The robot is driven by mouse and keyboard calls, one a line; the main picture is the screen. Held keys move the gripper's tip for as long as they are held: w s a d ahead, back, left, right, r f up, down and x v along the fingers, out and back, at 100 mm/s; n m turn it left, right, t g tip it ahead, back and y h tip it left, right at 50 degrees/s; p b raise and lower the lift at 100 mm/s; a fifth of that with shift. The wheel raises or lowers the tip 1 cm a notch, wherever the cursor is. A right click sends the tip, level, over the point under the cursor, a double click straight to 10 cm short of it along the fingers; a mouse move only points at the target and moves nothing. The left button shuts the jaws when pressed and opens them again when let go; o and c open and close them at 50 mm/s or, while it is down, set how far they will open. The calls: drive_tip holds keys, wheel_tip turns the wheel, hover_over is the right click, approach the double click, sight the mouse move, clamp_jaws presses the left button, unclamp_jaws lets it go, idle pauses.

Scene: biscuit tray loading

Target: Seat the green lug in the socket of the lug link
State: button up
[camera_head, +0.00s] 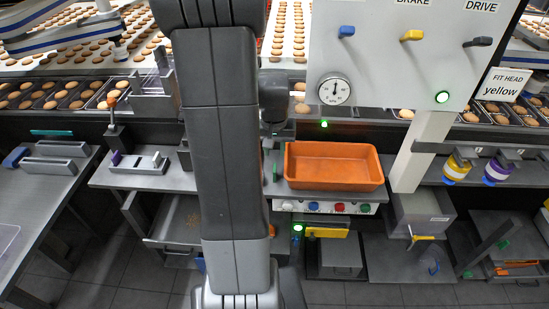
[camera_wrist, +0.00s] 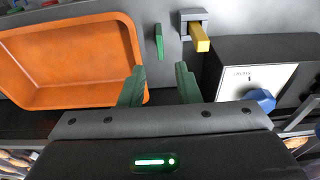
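A small green bar (camera_wrist: 159,42), which looks like the green lug, stands on a grey surface beside the orange tray in the wrist view. A green sliver (camera_head: 275,172) at the tray's left end in the head view may be the same piece. Right of it in the wrist view, a grey bracket (camera_wrist: 190,17) holds a yellow block (camera_wrist: 200,38); I cannot tell whether this is the lug link, and no empty socket is clear. My gripper (camera_wrist: 160,75) is open, its green fingers apart with nothing between them, short of the green bar.
The orange tray (camera_head: 333,183) stands on the counter; its wall is close left of my fingers in the wrist view. A dark box with a white face and blue knob (camera_wrist: 260,100) is close on the right.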

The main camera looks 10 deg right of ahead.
drive_tip(key=shift+s+r, duration=0.2)
drive_tip(key=shift+r, duration=1.05)
drive_tip(key=shift+o, duration=0.5)
drive_tip(key=shift+a+r, duration=0.15)
drive_tip(key=shift+r, duration=0.2)
drive_tip(key=b, duration=0.1)
hover_over(275, 167)
drive_tip(key=f, duration=0.8)
drive_tip(key=shift+s+a, duration=0.35)
drive_tip(key=shift+a, duration=0.05)
drive_tip(key=shift+w+d+f, duration=0.1)
drive_tip(key=shift+f, duration=0.8)
drive_tip(key=shift+w+d+f, duration=0.15)
drive_tip(key=shift+f, duration=0.8)
drive_tip(key=shift+w+d+f, duration=0.1)
drive_tip(key=shift+f, duration=0.8)
clamp_jaws()
